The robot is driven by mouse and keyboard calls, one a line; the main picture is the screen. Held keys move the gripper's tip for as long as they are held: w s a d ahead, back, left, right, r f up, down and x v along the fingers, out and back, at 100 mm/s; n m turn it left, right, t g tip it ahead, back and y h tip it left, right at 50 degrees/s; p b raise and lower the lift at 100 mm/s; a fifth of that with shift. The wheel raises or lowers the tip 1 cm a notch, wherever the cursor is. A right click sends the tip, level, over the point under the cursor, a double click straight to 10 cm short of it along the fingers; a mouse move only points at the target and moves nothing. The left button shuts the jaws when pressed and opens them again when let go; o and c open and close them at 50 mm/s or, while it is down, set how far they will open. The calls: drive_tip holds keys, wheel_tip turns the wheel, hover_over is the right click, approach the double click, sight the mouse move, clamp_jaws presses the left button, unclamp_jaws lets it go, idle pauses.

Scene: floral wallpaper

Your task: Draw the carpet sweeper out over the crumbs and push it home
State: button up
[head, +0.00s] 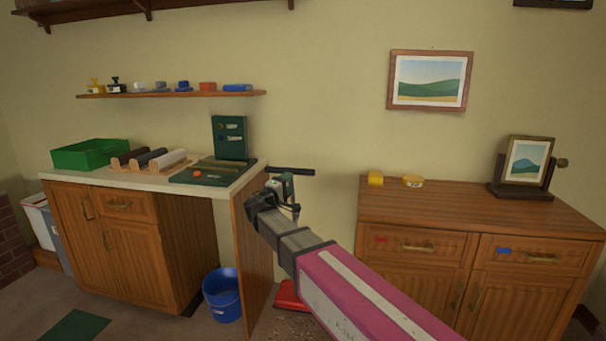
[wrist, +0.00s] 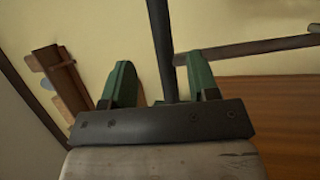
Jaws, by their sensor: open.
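The red carpet sweeper head (head: 289,295) is on the floor at the bottom centre of the head view, partly hidden behind my arm. Crumbs (head: 284,325) lie on the floor just in front of it. A dark bar (head: 291,171), which looks like the sweeper's handle grip, shows just above my gripper (head: 286,190). In the wrist view, a dark upright rod (wrist: 161,40) passes between the green fingers of my gripper (wrist: 160,80). A dark crossbar (wrist: 250,48) runs off to the right. The fingers are apart; I cannot tell whether they touch the rod.
A wooden counter (head: 125,176) with a side panel (head: 257,235) stands left of my gripper. A blue bucket (head: 223,297) is under it. A wooden dresser (head: 480,212) stands at right. Free floor between them is narrow.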

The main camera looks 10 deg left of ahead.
sight(301, 174)
drive_tip(key=x, duration=1)
